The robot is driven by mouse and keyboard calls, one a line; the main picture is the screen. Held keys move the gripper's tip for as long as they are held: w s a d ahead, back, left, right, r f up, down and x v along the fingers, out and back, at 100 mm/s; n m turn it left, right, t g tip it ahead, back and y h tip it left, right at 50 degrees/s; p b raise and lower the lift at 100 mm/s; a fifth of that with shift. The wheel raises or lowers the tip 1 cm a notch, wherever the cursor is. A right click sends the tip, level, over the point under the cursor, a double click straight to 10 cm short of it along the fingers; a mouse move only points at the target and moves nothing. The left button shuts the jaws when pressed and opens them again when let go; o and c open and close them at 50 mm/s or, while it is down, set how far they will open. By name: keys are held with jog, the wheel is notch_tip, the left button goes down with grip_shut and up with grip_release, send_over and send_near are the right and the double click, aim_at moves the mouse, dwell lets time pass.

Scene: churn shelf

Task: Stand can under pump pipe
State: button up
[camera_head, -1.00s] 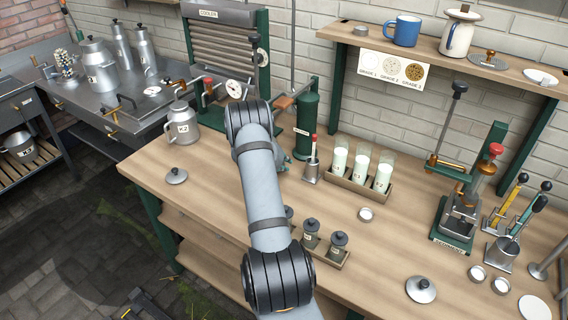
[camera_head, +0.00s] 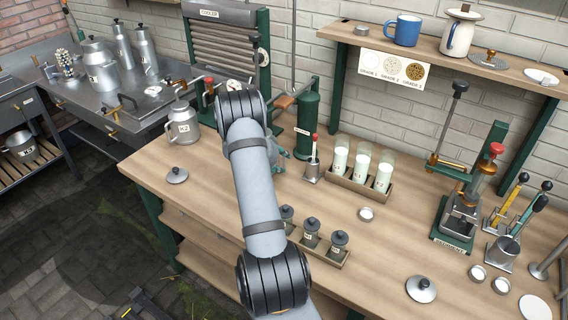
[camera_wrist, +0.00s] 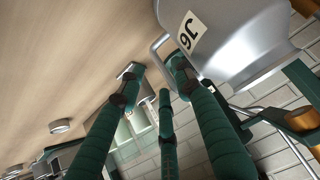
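A grey metal can (camera_head: 183,125) with a small label and a handle stands upright at the back left of the wooden bench. The green pump (camera_head: 306,125) stands to its right, behind the bench middle; I cannot clearly make out its pipe outlet. In the wrist view a large metal can (camera_wrist: 225,35), with a label that looks like J6, is close at the top. I cannot tell whether it is the same can. My gripper (camera_wrist: 155,80) has its dark green fingers apart beside that can's handle. In the head view my gripper (camera_head: 277,152) is partly hidden by my arm.
A rack with milk-filled glasses (camera_head: 362,165) and a red-topped tool (camera_head: 313,165) stand right of the pump. Small dark-lidded jars (camera_head: 311,230) stand near the front. The bench's left front is clear.

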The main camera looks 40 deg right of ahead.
jog(key=v, duration=0.7)
jog(key=shift+a+r, duration=0.15)
jog(key=shift+a, duration=0.1)
jog(key=shift+s, duration=0.1)
